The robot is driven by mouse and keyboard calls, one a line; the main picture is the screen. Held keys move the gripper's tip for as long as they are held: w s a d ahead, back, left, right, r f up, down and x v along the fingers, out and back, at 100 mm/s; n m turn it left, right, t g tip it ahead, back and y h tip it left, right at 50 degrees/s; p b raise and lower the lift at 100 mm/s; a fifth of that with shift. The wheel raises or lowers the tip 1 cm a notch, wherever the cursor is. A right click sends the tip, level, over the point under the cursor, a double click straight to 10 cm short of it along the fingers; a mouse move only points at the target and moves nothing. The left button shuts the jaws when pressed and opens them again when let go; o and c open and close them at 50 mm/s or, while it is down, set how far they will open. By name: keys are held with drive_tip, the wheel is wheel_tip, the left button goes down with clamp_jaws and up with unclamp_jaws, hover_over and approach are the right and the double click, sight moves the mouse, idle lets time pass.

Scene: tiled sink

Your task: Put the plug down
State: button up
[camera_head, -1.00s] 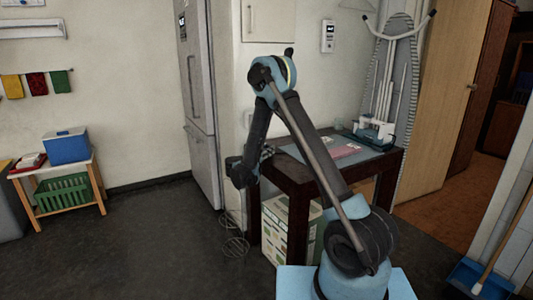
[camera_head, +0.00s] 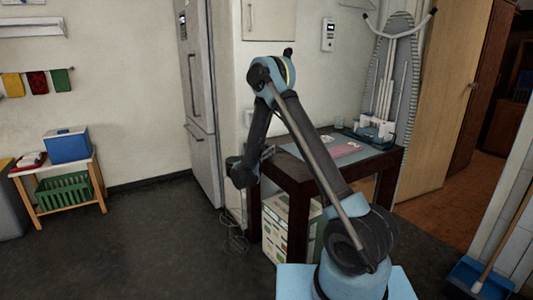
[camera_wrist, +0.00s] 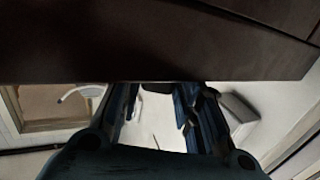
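I cannot make out a plug in either view. My gripper (camera_head: 267,152) is at the left edge of a dark wooden table (camera_head: 300,172) in the head view, small and partly lost against the dark wood. In the wrist view my gripper (camera_wrist: 157,98) shows its dark blue fingers spread apart, with a pale gap between them. I see nothing clearly held there. The fingertips reach up to a broad dark brown edge that fills the top of the wrist view and hides what lies beyond it.
A pink sheet (camera_head: 340,149) and a tray of white items (camera_head: 372,132) are on the table. A printed box (camera_head: 282,232) stands beneath it. A fridge (camera_head: 198,95) is to the left, with open floor (camera_head: 150,235) before it. An ironing board (camera_head: 397,80) leans behind.

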drive_tip(key=shift+d+r, duration=0.1)
drive_tip(key=shift+r, duration=0.1)
drive_tip(key=v, duration=1.2)
drive_tip(key=shift+r, duration=0.15)
